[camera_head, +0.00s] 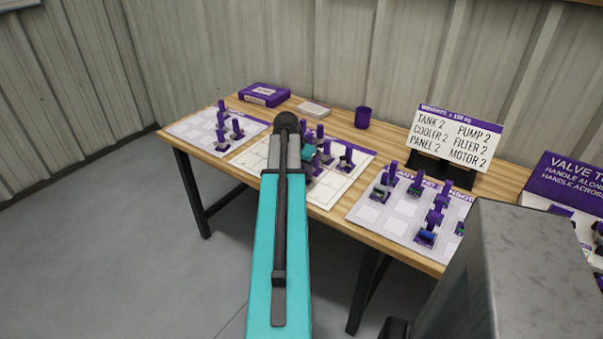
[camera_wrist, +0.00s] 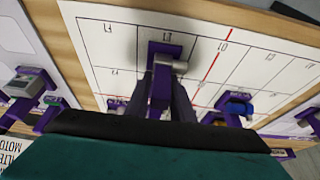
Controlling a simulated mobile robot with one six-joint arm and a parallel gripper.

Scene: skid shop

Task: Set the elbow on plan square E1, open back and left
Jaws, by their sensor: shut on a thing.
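My gripper (camera_wrist: 162,98) is shut on the purple upright handle of the elbow (camera_wrist: 166,65), a grey pipe piece on a purple base. In the wrist view the elbow is at or just above a square in the plan's edge row; I cannot tell whether its base touches. The square's label looks like E1 but is small and upside down. The white plan (camera_wrist: 112,50) has a black grid and a red line to the right of the elbow. In the head view the plan (camera_head: 328,194) lies mid-table, and my arm hides most of the gripper and the elbow.
Other purple-handled pieces stand close by on the plan, one with a blue part (camera_wrist: 235,108). A left board (camera_head: 190,127) and a right board (camera_head: 372,213) hold more pieces. A purple cup (camera_head: 362,117) and a sign (camera_head: 455,137) stand at the back. Squares beside the elbow look bare.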

